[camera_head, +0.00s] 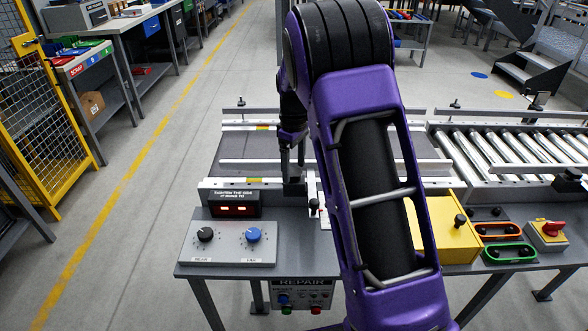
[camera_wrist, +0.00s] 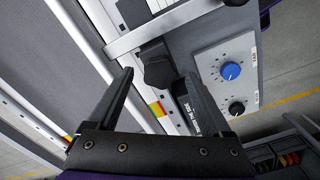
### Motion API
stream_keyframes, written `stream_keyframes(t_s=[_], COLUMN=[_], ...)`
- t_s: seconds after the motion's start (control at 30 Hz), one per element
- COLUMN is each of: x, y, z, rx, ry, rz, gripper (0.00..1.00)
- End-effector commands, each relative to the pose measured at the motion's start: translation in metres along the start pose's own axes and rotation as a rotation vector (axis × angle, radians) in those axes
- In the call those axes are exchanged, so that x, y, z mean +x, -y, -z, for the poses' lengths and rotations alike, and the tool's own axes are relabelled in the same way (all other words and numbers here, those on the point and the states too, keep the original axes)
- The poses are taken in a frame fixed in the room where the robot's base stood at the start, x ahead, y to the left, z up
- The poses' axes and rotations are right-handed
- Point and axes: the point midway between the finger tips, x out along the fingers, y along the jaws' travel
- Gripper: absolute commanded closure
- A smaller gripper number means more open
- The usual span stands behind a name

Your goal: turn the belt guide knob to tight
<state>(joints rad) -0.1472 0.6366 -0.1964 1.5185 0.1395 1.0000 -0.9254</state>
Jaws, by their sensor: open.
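The panel in front of the belt carries a black knob (camera_wrist: 237,108) and a blue knob (camera_wrist: 230,71), also seen in the head view as the black knob (camera_head: 205,234) and the blue knob (camera_head: 253,235). A larger dark faceted knob (camera_wrist: 158,70) sits at the belt's side rail, beside a green, yellow and red strip (camera_wrist: 157,108). I cannot tell which is the belt guide knob. My gripper (camera_wrist: 159,78) is open, its fingertips on either side of the faceted knob; contact is unclear. In the head view my gripper (camera_head: 293,184) is at the belt's near edge.
A display box (camera_head: 234,205) with red lights stands behind the panel (camera_head: 228,246). A yellow box (camera_head: 450,235), green and orange handles and a red switch (camera_head: 552,229) are to the right. A roller conveyor (camera_head: 510,158) lies beyond. My arm hides the middle of the table.

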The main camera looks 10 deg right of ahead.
Motion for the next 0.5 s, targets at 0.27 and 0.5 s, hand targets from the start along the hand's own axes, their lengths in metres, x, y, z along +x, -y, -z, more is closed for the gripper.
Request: stream_keyframes(t_s=[0.27, 0.5], x=[0.0076, 0.0073], y=[0.0001, 0.0], z=[-0.0003, -0.0003], rx=[0.0, 0.0], ry=[0.001, 0.001], rz=[0.0, 0.0], gripper=[0.17, 0.38])
